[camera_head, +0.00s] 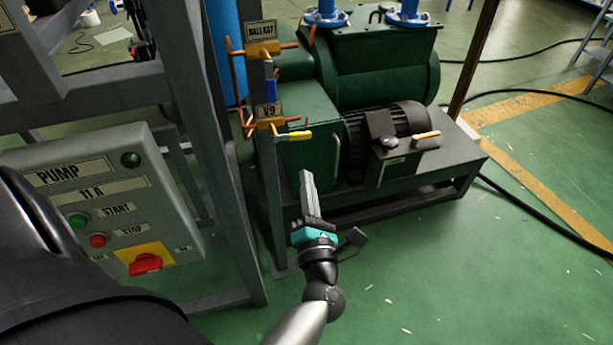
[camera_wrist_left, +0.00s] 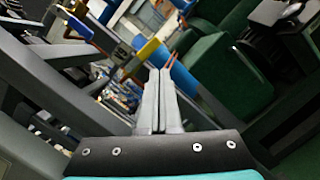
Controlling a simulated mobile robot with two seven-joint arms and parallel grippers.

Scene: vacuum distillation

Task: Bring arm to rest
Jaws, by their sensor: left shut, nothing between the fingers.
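My left gripper (camera_head: 306,180) is in the middle of the head view, its fingers pointing up, shut and empty. In the left wrist view its two grey fingers (camera_wrist_left: 158,95) lie together. It is just below and to the right of the yellow-handled V9 valve (camera_head: 292,136), apart from it in the head view. The yellow handle also shows past the fingertips in the left wrist view (camera_wrist_left: 147,50). My right gripper is in neither view.
The pump control box (camera_head: 120,205) with green, red and rotary controls is at left. A grey steel frame (camera_head: 205,150) stands beside it. The green pump (camera_head: 385,70) with its black motor (camera_head: 385,125) is behind the gripper. Green floor (camera_head: 470,260) at right is open.

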